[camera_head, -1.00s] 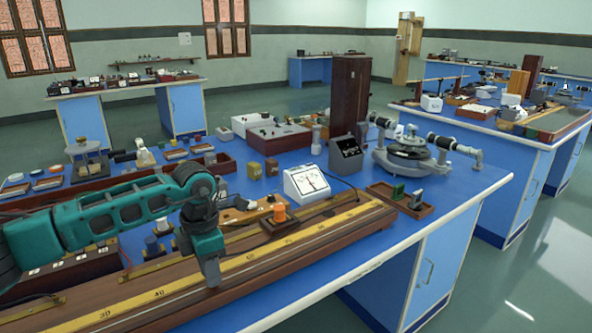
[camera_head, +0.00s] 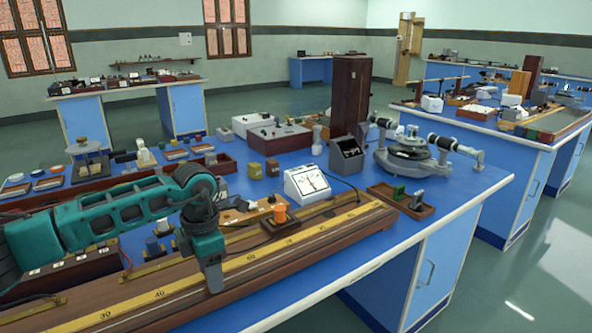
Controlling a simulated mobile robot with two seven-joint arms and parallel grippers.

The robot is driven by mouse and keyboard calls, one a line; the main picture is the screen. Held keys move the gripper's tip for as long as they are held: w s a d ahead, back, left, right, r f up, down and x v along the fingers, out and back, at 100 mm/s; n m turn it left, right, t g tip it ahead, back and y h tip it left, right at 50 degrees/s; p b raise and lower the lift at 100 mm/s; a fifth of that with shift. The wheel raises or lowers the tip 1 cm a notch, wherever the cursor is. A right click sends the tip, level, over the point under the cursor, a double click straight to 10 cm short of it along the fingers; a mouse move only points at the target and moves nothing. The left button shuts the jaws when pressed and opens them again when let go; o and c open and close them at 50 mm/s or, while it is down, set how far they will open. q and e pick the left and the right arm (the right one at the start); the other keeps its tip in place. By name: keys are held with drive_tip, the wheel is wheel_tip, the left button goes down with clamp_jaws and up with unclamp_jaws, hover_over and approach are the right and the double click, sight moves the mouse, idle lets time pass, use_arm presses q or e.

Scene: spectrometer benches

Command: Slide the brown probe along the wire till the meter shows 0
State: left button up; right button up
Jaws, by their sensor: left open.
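The long wooden wire board (camera_head: 345,232) with its yellow scale (camera_head: 265,257) runs along the bench's front. A brown block with an orange knob (camera_head: 280,217) sits at its far side; I cannot tell if this is the brown probe. No other probe shows clearly, and my arm hides part of the board. My left gripper (camera_head: 213,282) is open, pointing down low over the board, left of and nearer than the brown block. My right gripper is not in view.
A brown tray with small parts (camera_head: 401,204) lies right of the meter. A dark box (camera_head: 345,156) and a spectrometer (camera_head: 408,153) stand behind. Small bottles and trays crowd the left of the bench. The board's right end has free room.

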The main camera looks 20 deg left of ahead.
use_arm(q)
wheel_tip(320, 180, up, 11)
drive_tip(key=s+d+f+g+h, duration=0.1)
drive_tip(key=s+d+f+h, duration=0.15)
drive_tip(key=d, duration=0.45)
drive_tip(key=s+d+f+h+p, duration=0.1)
drive_tip(key=d+h, duration=0.3)
drive_tip(key=d, duration=0.3)
drive_tip(key=s+d+f+g+h, duration=0.1)
drive_tip(key=d+h, duration=0.2)
drive_tip(key=d, duration=0.3)
drive_tip(key=s+d+r+n+t+h+p, duration=0.15)
drive_tip(key=d+r+n+t+h, duration=0.3)
drive_tip(key=d+n+h, duration=0.5)
drive_tip(key=a+f+n+t+y, duration=0.5)
drive_tip(key=f+n+t+y, duration=0.15)
drive_tip(key=n, duration=0.55)
drive_tip(key=a+f+n+t+y, duration=0.55)
drive_tip(key=n+t, duration=0.25)
drive_tip(key=n, duration=0.4)
drive_tip(key=s+a+f+n+g+y, duration=0.2)
drive_tip(key=s+a+f+n+g, duration=0.1)
drive_tip(key=f, duration=0.4)
drive_tip(key=s+a+f+n+g+y, duration=0.3)
drive_tip(key=s+f+n, duration=0.2)
drive_tip(key=s+f, duration=0.2)
drive_tip(key=shift+s+a+f+p, duration=0.25)
drive_tip(key=shift+s+f+p, duration=0.1)
drive_tip(key=shift+s, duration=0.45)
